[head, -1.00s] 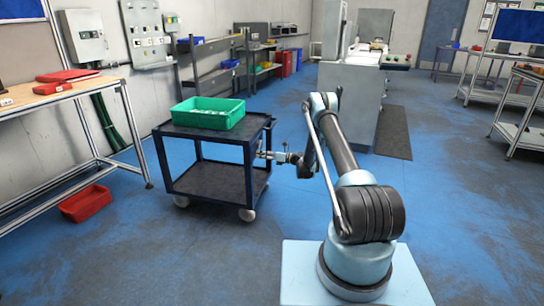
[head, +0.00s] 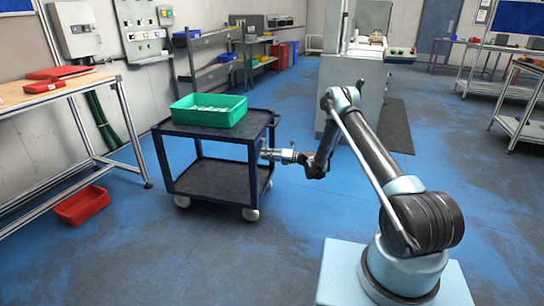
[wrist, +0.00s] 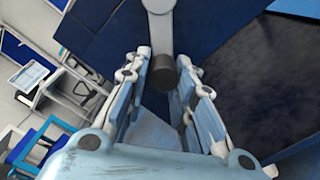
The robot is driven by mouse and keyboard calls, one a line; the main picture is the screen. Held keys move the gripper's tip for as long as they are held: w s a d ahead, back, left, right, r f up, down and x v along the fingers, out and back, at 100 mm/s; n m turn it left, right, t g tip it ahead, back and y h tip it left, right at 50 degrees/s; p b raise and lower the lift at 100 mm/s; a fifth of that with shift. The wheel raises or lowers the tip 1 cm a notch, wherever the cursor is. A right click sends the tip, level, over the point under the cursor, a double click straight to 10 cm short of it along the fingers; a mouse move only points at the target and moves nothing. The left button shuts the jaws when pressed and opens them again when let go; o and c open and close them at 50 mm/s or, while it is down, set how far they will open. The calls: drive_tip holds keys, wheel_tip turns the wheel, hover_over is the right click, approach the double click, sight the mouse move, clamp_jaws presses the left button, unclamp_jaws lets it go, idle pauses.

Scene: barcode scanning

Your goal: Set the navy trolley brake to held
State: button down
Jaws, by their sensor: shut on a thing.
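The navy trolley (head: 215,181) stands left of centre in the head view, with a dark top, a lower shelf and pale castors. My gripper (head: 266,154) is at its right side, beside the near right post and below the top. In the wrist view my gripper (wrist: 164,64) has its two fingers on either side of a dark cylindrical knob (wrist: 163,72) at the end of a pale grey bar (wrist: 161,25). It is shut on this knob, which looks like the brake handle. The brake's setting cannot be read from these views.
A green bin (head: 209,110) sits on the trolley's top. A workbench (head: 60,91) stands at the left, with a red bin (head: 83,205) on the floor. Shelving (head: 215,60) and a pale machine (head: 350,92) are behind. Blue floor is open in front and to the right.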

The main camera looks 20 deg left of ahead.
drive_tip(key=shift+s+a+r, duration=0.2)
drive_tip(key=shift+a, duration=0.05)
drive_tip(key=c, duration=1.4)
unclamp_jaws()
drive_tip(key=shift+r, duration=0.15)
drive_tip(key=shift+w+d, duration=0.1)
drive_tip(key=shift+d, duration=0.15)
drive_tip(key=shift+d, duration=0.35)
drive_tip(key=d, duration=1.1)
drive_tip(key=shift+w, duration=0.1)
